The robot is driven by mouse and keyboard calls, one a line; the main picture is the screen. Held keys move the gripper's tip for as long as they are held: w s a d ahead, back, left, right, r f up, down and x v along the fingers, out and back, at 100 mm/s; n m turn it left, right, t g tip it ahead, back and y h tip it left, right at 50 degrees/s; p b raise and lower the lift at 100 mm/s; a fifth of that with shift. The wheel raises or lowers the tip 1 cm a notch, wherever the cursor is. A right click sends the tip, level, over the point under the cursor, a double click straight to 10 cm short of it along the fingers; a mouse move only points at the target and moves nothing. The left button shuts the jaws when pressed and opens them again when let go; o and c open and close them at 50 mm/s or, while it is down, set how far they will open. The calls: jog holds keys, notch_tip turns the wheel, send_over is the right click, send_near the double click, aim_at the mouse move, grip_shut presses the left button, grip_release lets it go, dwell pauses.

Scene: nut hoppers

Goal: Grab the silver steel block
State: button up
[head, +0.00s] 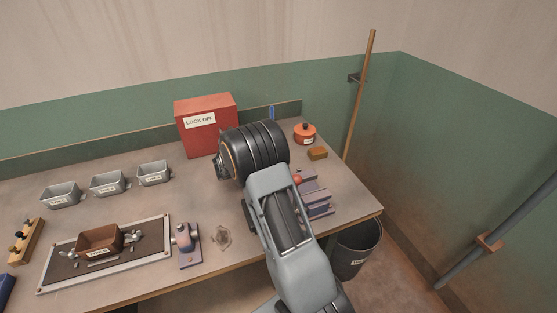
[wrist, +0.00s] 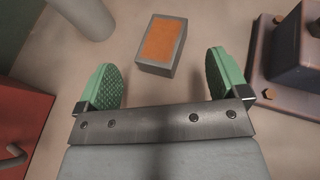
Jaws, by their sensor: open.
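My gripper (wrist: 164,80) is open and empty in the wrist view, with green ribbed pads on its two fingers. A small rectangular block (wrist: 162,45) with dull grey sides and a rusty orange top lies on the bench just past the fingertips, roughly centred between them and slightly turned. The fingers do not touch it. No plainly all-silver block shows. In the head view, my arm hides the fingers and the bench beneath them. A small brown block (head: 317,153) shows right of my arm; I cannot tell if it is the same block.
In the wrist view, a bolted dark metal fixture (wrist: 272,65) stands close on the right, and a red box (wrist: 20,125) on the left. A grey cylinder (wrist: 84,16) is at the top. In the head view, a red pot (head: 305,135) stands behind the brown block.

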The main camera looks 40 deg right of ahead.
jog(key=shift+p+x, duration=0.4)
jog(key=shift+x, duration=1.85)
jog(key=shift+r, duration=0.1)
jog(key=c, duration=1.5)
jog(key=shift+c, duration=0.6)
